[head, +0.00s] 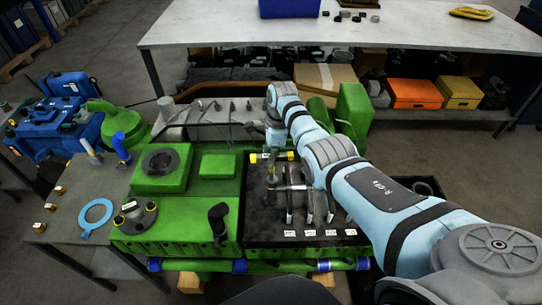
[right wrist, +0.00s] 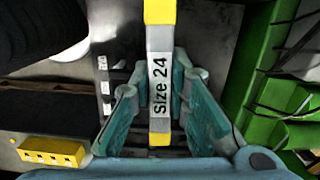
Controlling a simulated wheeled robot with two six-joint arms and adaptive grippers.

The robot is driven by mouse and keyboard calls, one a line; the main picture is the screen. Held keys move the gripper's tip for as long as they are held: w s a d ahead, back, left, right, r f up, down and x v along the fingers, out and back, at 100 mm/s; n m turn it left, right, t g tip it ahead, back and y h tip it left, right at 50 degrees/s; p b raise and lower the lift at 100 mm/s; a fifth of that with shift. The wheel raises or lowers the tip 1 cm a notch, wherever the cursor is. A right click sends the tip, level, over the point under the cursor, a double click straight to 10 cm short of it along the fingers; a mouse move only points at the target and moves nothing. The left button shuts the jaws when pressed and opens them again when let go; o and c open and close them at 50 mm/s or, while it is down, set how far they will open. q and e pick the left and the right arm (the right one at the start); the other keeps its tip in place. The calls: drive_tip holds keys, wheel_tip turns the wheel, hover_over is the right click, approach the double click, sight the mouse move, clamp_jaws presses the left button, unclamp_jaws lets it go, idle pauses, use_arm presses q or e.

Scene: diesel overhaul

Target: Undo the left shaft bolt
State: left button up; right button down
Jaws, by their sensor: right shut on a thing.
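My right gripper (head: 272,150) is above the dark tray of the green engine in the head view. It is shut on a tool with a grey middle and yellow ends (head: 288,156). In the right wrist view the tool (right wrist: 159,125) carries a "Size 24" label and lies between the teal fingers of the gripper (right wrist: 160,75). A metal shaft-like part (head: 290,187) and upright grey pieces lie below the gripper. I cannot make out the left shaft bolt. My left gripper is not in view.
The green engine block (head: 180,215) fills the middle. White labels (head: 308,233) line the tray's front. A blue ring (head: 96,214) and brass pieces (head: 50,207) lie on the left table. A grey workbench (head: 390,30) with a blue bin (head: 290,8) stands behind.

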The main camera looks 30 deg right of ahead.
drive_tip(key=n+b, duration=0.2)
drive_tip(key=n, duration=0.3)
drive_tip(key=n+g+b, duration=0.1)
drive_tip(key=n+b, duration=0.2)
drive_tip(key=n, duration=0.2)
drive_tip(key=f+n+b, duration=0.1)
drive_tip(key=n+b, duration=0.2)
drive_tip(key=n, duration=0.2)
drive_tip(key=shift+s+g, duration=0.15)
drive_tip(key=shift+g, duration=0.25)
drive_tip(key=n, duration=0.3)
drive_tip(key=shift+r+h+b, duration=0.25)
drive_tip(key=shift+h+b, duration=0.15)
drive_tip(key=shift+s+a+r+n, duration=0.1)
drive_tip(key=shift+r+n, duration=0.1)
drive_tip(key=shift+n, duration=0.4)
drive_tip(key=shift+s+r+n, duration=0.1)
drive_tip(key=shift+r+n, duration=0.05)
drive_tip(key=shift+n, duration=0.45)
drive_tip(key=shift+w+p, duration=0.15)
drive_tip(key=shift+p, duration=0.15)
